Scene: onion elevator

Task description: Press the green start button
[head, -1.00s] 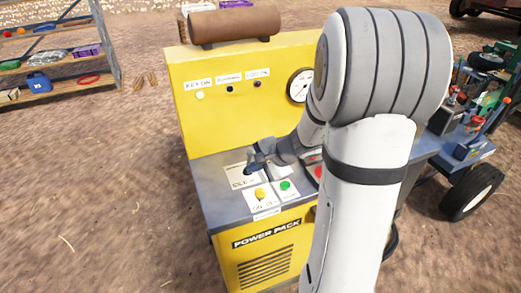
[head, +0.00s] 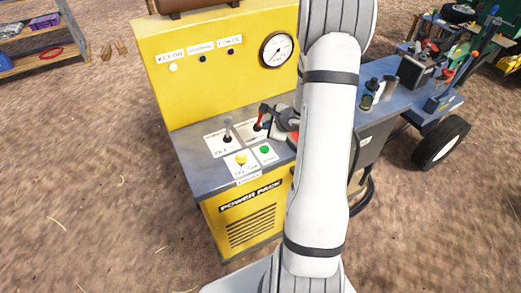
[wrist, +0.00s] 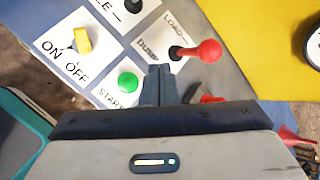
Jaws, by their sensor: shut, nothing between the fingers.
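The green start button (head: 265,149) sits on a white label on the grey top of the yellow power pack. In the wrist view the green button (wrist: 128,82) lies just left of my fingertips, above the word START. My gripper (wrist: 158,72) is shut and empty, its tips between the green button and the red-knobbed lever. In the head view my gripper (head: 266,112) is partly hidden by my arm and is behind the button. I cannot tell its height above the panel; no contact with the button shows.
A yellow ON/OFF switch (wrist: 83,40) is left of the button. A red-knobbed lever (wrist: 206,51) marked LOAD and DUMP stands close right of my fingertips. A gauge (head: 277,50) is on the yellow back panel.

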